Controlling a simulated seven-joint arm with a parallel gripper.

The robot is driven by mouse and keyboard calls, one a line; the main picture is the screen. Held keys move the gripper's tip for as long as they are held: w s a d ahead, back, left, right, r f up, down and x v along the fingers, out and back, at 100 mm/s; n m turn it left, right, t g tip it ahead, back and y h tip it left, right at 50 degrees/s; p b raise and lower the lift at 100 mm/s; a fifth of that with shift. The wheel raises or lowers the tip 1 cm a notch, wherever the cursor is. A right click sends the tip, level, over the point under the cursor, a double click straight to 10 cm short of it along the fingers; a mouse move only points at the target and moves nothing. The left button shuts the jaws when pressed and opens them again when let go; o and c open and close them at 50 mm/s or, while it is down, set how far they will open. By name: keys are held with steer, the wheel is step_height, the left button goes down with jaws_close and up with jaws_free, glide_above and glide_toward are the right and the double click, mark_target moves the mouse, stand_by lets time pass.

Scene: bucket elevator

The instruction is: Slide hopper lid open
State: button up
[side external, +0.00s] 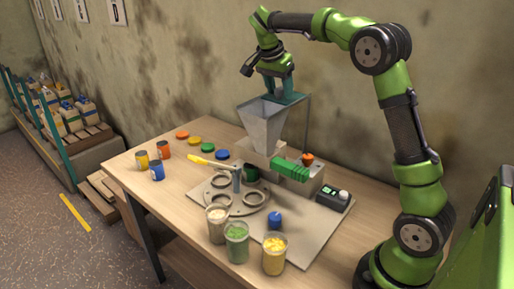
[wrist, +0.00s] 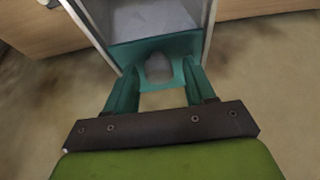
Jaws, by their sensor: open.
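The grey hopper (side external: 262,128) stands on the machine at the back of the table, wide at the top and narrowing downward. Its teal lid (side external: 292,99) shows at the back right of the hopper's top, and much of the mouth looks uncovered. In the wrist view the teal lid (wrist: 182,46) has a grey upright piece, likely its handle (wrist: 158,66), between my fingers. My gripper (side external: 278,92) points down at the lid; in the wrist view its open teal fingers (wrist: 160,92) stand on both sides. Whether they touch the lid I cannot tell.
A thin frame (side external: 307,122) stands right of the hopper. Filled cups (side external: 237,243) stand at the front, small coloured cans (side external: 157,172) at the left. The air left of the hopper is clear.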

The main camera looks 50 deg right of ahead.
steer(key=shift+v, duration=3)
step_height(320, 180, up, 6)
